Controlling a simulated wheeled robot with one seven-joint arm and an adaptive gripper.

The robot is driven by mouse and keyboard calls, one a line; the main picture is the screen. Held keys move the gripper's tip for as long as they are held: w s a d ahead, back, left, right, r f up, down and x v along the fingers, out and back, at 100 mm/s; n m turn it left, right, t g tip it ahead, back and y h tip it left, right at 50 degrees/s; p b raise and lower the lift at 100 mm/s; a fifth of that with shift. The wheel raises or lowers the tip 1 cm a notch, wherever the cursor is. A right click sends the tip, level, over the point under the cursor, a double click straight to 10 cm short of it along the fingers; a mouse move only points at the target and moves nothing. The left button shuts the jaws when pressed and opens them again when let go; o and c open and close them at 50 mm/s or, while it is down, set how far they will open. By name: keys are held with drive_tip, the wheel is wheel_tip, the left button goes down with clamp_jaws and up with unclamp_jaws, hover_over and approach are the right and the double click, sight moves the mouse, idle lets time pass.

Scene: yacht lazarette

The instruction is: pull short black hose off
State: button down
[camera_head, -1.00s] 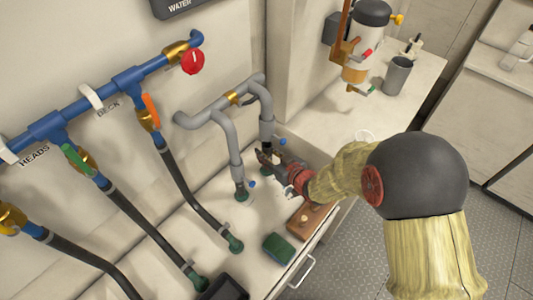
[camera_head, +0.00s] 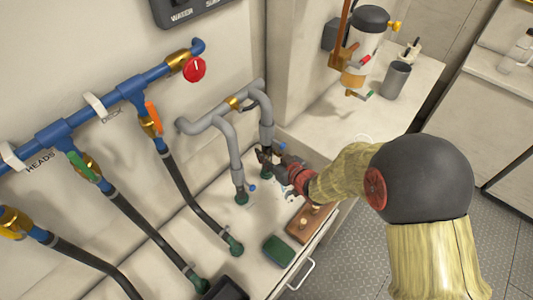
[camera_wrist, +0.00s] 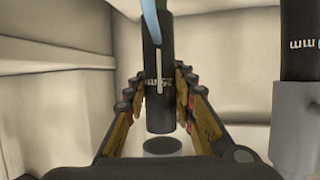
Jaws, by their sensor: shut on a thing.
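The short black hose (camera_wrist: 158,60) stands between the two fingers of my gripper (camera_wrist: 160,95) in the wrist view, with printed lettering on its side. My gripper is shut on it. One hose end shows in the lower middle of that view, with a small gap to a dark grey round face (camera_wrist: 163,146). In the head view my gripper (camera_head: 266,158) is at the foot of the right leg of the grey pipe (camera_head: 267,108) and hides most of the hose.
The grey pipe's left leg (camera_head: 234,155) stands close by. A blue manifold (camera_head: 75,115) with black hoses is at the left. A green block (camera_head: 279,250) and a brown block (camera_head: 304,222) lie on the counter. A grey cup (camera_head: 397,80) stands on the right counter.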

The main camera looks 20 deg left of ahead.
drive_tip(key=shift+r+p, duration=0.6)
drive_tip(key=shift+r, duration=0.4)
drive_tip(key=s+d+p, duration=0.1)
drive_tip(key=s+d, duration=0.1)
drive_tip(key=d, duration=0.6)
drive_tip(key=shift+s+d+p, duration=0.25)
drive_tip(key=shift+d+p, duration=0.05)
drive_tip(key=shift+d, duration=0.05)
idle(1.2)
drive_tip(key=shift+s, duration=0.1)
